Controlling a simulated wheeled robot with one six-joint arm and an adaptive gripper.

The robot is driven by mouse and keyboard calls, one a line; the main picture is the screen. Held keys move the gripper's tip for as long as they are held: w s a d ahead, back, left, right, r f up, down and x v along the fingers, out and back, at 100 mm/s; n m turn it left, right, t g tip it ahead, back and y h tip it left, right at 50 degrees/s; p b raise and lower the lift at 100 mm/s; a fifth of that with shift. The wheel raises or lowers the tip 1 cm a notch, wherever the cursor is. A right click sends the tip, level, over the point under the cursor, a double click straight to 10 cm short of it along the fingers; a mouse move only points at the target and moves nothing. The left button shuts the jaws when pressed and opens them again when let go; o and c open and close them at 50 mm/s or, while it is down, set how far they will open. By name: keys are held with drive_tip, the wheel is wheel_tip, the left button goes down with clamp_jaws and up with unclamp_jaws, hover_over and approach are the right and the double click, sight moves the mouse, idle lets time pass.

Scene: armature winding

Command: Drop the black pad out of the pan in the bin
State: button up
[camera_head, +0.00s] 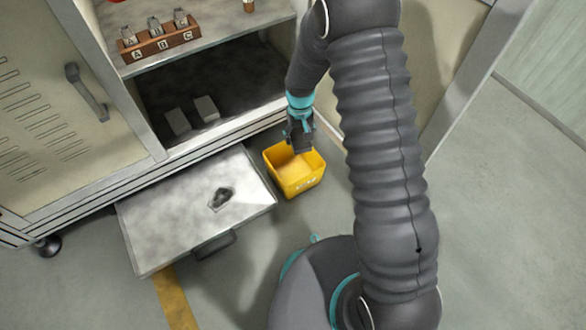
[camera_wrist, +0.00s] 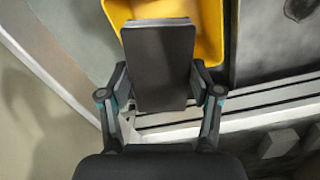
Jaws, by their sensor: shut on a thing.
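The black pad (camera_wrist: 160,62) is a flat dark block, and my gripper (camera_wrist: 160,95) is shut on it by its two sides in the wrist view. The yellow bin (camera_wrist: 207,27) is beyond and below the pad, which covers part of its opening. In the head view my gripper (camera_head: 299,140) points down at the back edge of the yellow bin (camera_head: 296,183); the pad is hard to tell from the gripper there. The pan (camera_head: 150,232) is a pulled-out grey tray with a small dark thing (camera_head: 222,197) on it.
A cabinet stands behind the bin. Its upper shelf holds a brown rack (camera_head: 160,42) with several labelled blocks. Two grey blocks (camera_head: 190,114) lie in the dark lower compartment. A cabinet door (camera_head: 75,90) is at the left. Floor (camera_head: 500,210) at the right is clear.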

wheel_tip(320, 180, down, 4)
drive_tip(key=shift+f+b, duration=0.25)
drive_tip(key=shift+b, duration=0.85)
drive_tip(key=o, duration=1.2)
drive_tip(key=shift+o, duration=0.2)
wheel_tip(320, 180, up, 12)
